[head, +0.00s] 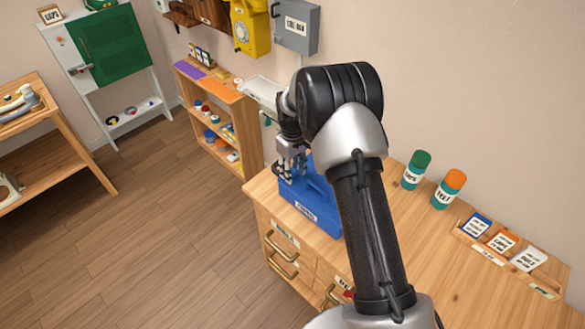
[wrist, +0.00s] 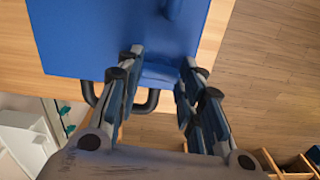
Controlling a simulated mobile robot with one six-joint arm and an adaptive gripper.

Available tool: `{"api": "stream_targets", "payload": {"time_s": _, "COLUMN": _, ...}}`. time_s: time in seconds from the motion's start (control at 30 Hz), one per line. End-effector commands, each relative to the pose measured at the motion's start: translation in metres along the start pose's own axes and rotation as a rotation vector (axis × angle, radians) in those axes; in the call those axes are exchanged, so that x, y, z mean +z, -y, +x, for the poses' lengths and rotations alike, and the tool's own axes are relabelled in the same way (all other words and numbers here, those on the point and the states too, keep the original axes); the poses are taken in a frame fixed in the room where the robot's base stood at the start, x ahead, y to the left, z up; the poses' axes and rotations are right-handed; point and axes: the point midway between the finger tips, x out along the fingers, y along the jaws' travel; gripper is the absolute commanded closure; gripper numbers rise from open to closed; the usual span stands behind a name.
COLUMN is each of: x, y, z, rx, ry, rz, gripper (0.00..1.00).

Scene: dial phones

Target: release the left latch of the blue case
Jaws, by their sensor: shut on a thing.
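The blue case (head: 318,205) sits on the wooden cabinet top at its left end, a white label on its front. My arm hides part of it. In the wrist view, the case (wrist: 95,40) fills the upper left, with a raised blue part near the top edge. I cannot tell whether this part is the left latch. In the head view, my gripper (head: 286,172) is at the case's far left end.
A green-capped canister (head: 416,170), an orange-capped canister (head: 448,189) and a card holder (head: 508,246) stand right of my arm. A low shelf (head: 222,115) stands beyond the cabinet. A yellow phone (head: 250,27) hangs on the wall.

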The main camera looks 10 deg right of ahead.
Motion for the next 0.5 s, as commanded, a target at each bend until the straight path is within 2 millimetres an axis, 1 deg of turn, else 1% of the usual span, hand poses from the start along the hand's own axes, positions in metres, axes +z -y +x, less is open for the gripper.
{"api": "stream_targets", "payload": {"time_s": 0.2, "x": -0.0004, "y": -0.0002, "z": -0.0004, "rx": 0.001, "ry": -0.001, "rz": -0.073, "gripper": 0.89}}
{"api": "stream_targets", "payload": {"time_s": 0.5, "x": -0.0004, "y": -0.0002, "z": -0.0002, "rx": 0.001, "ry": -0.001, "rz": -0.101, "gripper": 0.89}}
